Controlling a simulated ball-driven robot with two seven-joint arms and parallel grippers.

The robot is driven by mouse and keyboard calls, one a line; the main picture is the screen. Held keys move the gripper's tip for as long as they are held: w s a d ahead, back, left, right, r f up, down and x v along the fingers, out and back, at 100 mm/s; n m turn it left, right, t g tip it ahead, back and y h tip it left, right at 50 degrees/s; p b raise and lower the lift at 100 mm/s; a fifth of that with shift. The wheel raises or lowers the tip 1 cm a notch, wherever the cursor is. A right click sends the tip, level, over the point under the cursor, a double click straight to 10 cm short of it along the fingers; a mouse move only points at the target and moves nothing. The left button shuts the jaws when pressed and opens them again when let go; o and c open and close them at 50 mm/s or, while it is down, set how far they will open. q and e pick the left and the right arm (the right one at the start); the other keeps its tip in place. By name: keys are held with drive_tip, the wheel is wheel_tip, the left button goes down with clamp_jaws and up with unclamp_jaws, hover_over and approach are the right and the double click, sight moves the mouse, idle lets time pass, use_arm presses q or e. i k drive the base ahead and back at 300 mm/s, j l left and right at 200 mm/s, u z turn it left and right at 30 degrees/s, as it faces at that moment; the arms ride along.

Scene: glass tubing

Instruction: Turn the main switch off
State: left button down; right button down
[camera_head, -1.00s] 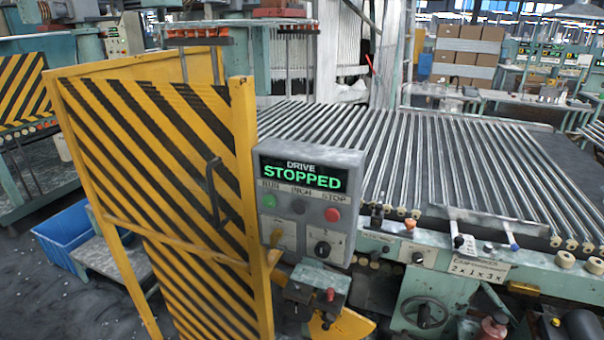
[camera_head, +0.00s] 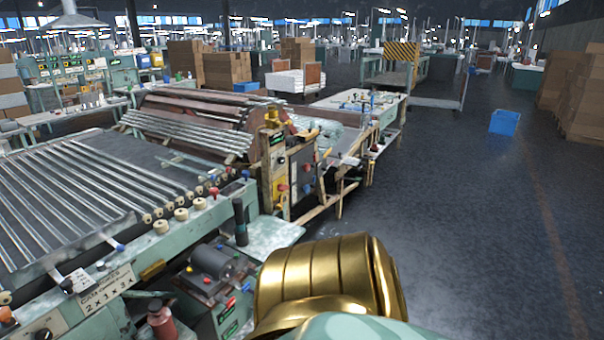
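An upright control cabinet (camera_head: 302,174) stands at the right end of the roller machine, near the middle of the view. A small red knob on a yellow plate (camera_head: 281,187) shows on its left side, and more small red parts show on its front. They are too small to tell which is the main switch or how it is set. Neither of my grippers is in view. A gold, ribbed rounded part (camera_head: 325,275) with a mint-green piece fills the bottom middle and hides what is behind it.
The roller bed (camera_head: 75,195) lies at left, with a motor (camera_head: 215,263) and a red bottle (camera_head: 162,322) at its near side. A long bench (camera_head: 365,105) runs behind the cabinet. Dark floor (camera_head: 470,230) is open at right. A blue bin (camera_head: 505,122) and cardboard boxes (camera_head: 578,100) stand farther off.

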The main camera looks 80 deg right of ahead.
sight(281, 187)
drive_tip(key=z, duration=2.55)
drive_tip(key=i+l+z, duration=0.3)
drive_tip(key=i, duration=0.25)
drive_tip(key=i+l+z, duration=0.25)
drive_tip(key=i, duration=0.3)
drive_tip(key=i+z, duration=0.3)
drive_tip(key=i, duration=0.3)
drive_tip(key=i+u, duration=0.3)
drive_tip(key=i, duration=0.2)
drive_tip(key=i+l+u, duration=0.3)
drive_tip(key=i, duration=0.2)
